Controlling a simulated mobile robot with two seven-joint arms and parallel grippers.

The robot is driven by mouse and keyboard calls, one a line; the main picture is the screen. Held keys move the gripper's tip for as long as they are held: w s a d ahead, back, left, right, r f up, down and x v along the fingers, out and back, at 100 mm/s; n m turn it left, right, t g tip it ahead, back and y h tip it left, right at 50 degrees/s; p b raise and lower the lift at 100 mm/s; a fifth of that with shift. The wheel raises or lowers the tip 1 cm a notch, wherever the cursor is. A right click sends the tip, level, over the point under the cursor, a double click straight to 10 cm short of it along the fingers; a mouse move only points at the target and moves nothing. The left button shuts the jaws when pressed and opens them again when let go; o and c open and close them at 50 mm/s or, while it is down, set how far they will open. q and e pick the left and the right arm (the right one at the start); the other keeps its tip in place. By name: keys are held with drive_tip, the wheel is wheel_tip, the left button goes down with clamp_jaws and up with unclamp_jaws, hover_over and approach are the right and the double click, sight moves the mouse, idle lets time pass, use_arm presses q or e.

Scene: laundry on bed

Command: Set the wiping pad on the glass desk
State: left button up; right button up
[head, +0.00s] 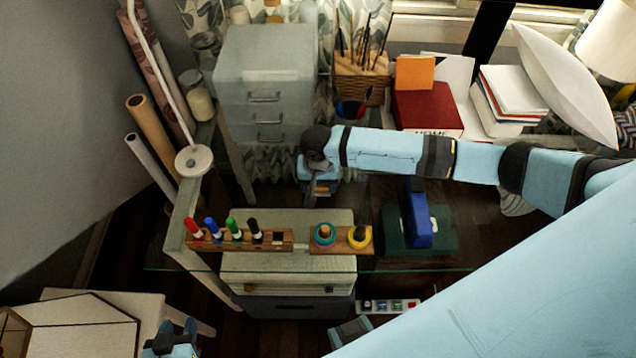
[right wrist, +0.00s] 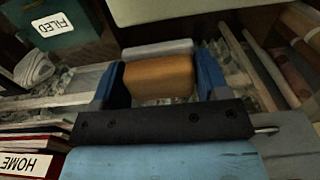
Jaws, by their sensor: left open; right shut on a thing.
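My right gripper (head: 318,188) reaches in from the right over the glass desk (head: 420,268), near its back part, and points down. In the right wrist view its two blue fingers are shut on an orange-brown block, the wiping pad (right wrist: 158,77). A grey piece shows just beyond the block; I cannot tell whether it belongs to the pad. In the head view the pad is mostly hidden by the gripper. I cannot tell how high the pad is above the glass. My left gripper (head: 177,333) is open and empty at the lower left, in front of the desk.
A wooden marker rack (head: 240,238) and a holder with tape rings (head: 340,240) stand at the front of the desk. A blue tool (head: 419,220) is to their right. A drawer unit (head: 265,85), a red box (head: 428,110) and books (head: 510,92) stand behind.

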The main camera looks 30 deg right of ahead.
drive_tip(key=o, duration=0.9)
drive_tip(key=shift+f, duration=0.1)
wheel_tip(320, 180, up, 12)
drive_tip(key=shift+r, duration=0.15)
idle(0.3)
